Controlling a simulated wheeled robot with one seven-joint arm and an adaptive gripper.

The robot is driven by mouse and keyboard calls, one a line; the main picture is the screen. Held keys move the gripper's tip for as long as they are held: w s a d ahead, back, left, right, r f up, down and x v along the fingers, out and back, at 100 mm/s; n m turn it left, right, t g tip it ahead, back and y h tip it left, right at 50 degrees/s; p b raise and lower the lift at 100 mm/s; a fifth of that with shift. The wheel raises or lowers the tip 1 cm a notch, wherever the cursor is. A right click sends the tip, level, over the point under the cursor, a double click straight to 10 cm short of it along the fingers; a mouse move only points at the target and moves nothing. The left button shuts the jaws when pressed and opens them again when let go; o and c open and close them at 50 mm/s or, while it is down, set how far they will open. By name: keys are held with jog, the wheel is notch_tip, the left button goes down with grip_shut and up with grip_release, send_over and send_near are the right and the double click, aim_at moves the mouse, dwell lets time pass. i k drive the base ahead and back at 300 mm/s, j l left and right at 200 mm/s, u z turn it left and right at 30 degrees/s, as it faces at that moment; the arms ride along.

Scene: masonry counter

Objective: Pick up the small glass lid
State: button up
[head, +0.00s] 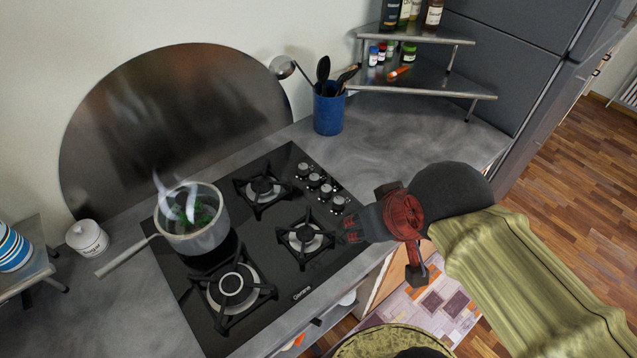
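I cannot make out a separate small glass lid in the head view. A saucepan (198,240) with a pale rim, a long handle and green contents stands on the back-left burner, and steam rises from it. Whether any glass covers it is unclear. My gripper (346,231) is over the right edge of the hob, beside the front-right burner and well to the right of the saucepan. It points left, and no object shows in it. Its fingers are small and dark, so their opening is unclear.
The black gas hob (272,257) has several burners and knobs. A blue utensil cup (328,113) stands behind it, near a metal corner shelf (425,88) with bottles and jars. The counter right of the cup is clear.

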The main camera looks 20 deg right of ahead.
aim_at(209, 204)
jog(key=k+j+u, duration=0.1)
jog(key=j+u, duration=0.15)
jog(key=u, duration=0.15)
jog(key=k+j+u, duration=0.1)
jog(key=j+u, duration=0.25)
